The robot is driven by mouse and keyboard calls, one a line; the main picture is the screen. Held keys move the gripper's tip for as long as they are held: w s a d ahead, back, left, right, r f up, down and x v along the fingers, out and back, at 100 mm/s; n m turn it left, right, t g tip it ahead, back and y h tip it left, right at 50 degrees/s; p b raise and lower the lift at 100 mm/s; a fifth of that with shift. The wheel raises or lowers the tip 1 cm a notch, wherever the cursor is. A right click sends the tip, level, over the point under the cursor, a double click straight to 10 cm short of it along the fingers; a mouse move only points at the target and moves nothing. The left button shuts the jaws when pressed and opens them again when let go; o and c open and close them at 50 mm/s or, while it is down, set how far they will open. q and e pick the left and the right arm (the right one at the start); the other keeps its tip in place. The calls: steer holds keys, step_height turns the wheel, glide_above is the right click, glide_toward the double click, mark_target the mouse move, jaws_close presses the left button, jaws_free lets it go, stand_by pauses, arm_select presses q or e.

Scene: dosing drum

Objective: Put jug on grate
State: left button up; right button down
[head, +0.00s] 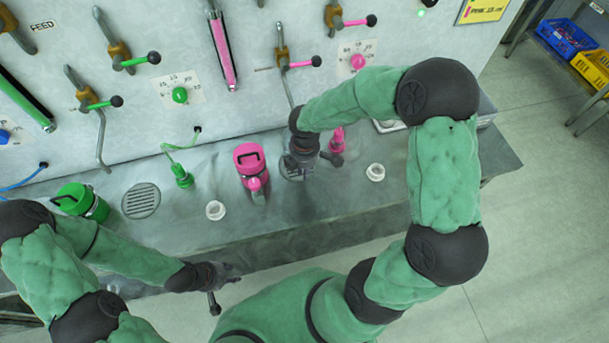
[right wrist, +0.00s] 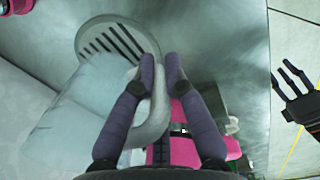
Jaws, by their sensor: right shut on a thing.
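A translucent pale jug (right wrist: 75,118) fills the left of the right wrist view. My right gripper (right wrist: 162,72) is shut on its handle (right wrist: 157,112). In that view the jug overlaps the lower left edge of a round slotted grate (right wrist: 112,40); whether it touches the bench cannot be told. In the head view my right gripper (head: 303,160) is above that grate (head: 287,172), hiding part of it, and the jug is not clearly visible. A second grate (head: 141,201) is bare at the left. My left gripper (head: 228,278) is open and empty in front of the bench.
A pink drum (head: 249,158) stands just left of my right gripper. A green drum (head: 78,200) stands at the far left. White rings (head: 215,210) and (head: 376,172) sit on the bench (head: 330,200). Levers and pipes project from the wall panel (head: 240,110) behind.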

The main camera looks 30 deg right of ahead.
step_height(320, 180, down, 3)
steer(key=shift+s+f+b, duration=0.1)
steer(key=shift+f+b, duration=0.05)
steer(key=shift+b, duration=0.15)
steer(key=c, duration=1.3)
jaws_free()
steer(key=shift+o, duration=0.2)
step_height(320, 180, up, 12)
steer(key=p, duration=0.2)
steer(key=shift+s+p, duration=0.1)
steer(key=shift+p, duration=0.25)
